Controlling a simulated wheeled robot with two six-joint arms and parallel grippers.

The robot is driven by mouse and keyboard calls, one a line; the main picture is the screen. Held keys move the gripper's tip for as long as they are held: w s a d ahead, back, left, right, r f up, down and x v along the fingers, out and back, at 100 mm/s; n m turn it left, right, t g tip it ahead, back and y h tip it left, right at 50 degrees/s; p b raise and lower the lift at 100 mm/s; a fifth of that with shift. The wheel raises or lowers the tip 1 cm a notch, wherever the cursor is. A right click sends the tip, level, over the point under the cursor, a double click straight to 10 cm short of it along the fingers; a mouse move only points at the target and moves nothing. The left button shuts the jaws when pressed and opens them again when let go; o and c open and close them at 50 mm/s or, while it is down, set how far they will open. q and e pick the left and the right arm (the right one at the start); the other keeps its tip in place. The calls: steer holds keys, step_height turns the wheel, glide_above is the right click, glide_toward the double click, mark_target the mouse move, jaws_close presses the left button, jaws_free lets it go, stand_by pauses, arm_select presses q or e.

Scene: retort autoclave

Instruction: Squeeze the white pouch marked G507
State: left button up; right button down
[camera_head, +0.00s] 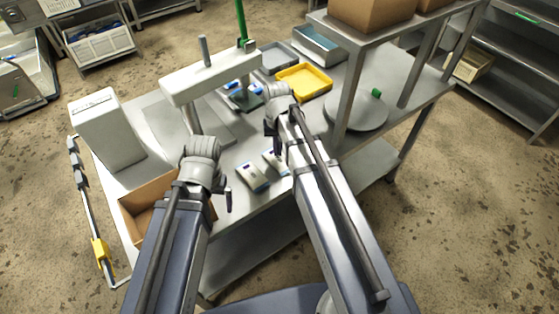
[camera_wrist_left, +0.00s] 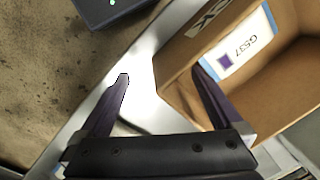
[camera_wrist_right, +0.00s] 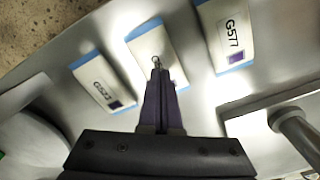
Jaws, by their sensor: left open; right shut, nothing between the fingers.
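Three white pouches with blue edges lie on the table in the right wrist view: one marked G523 (camera_wrist_right: 104,82), one marked G577 (camera_wrist_right: 226,35), and a middle one (camera_wrist_right: 148,45) whose mark is hidden. My right gripper (camera_wrist_right: 158,72) is shut and empty, its tips over the middle pouch; I cannot tell if they touch it. In the head view, two pouches (camera_head: 252,177) show beside my right gripper (camera_head: 277,146). I cannot read G507 on any pouch.
The cardboard box (camera_wrist_left: 178,75) at the table's front left holds a white pouch marked G537 (camera_wrist_left: 243,47). A white machine (camera_head: 205,80), a yellow tray (camera_head: 304,82), a grey tray (camera_head: 277,57) and a raised shelf stand farther back. A round plate (camera_head: 358,115) sits at right.

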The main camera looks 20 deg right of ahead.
mark_target(278, 158)
arm_select(q)
steer(key=shift+f+b, duration=0.85)
arm_select(e)
steer(key=shift+f, duration=0.9)
arm_select(q)
steer(key=shift+r, duration=0.1)
arm_select(e)
steer(key=shift+r, duration=0.1)
steer(key=shift+s, duration=0.1)
stand_by(0.9)
arm_select(q)
step_height(278, 158, up, 8)
steer(key=p, duration=0.8)
arm_select(e)
step_height(278, 158, up, 8)
steer(key=s+a+n+h, duration=0.1)
steer(key=s+a+n, duration=0.4)
steer(key=s+a, duration=0.5)
steer(key=s, duration=0.4)
steer(key=shift+a+n, duration=0.25)
steer(key=shift+n, duration=0.15)
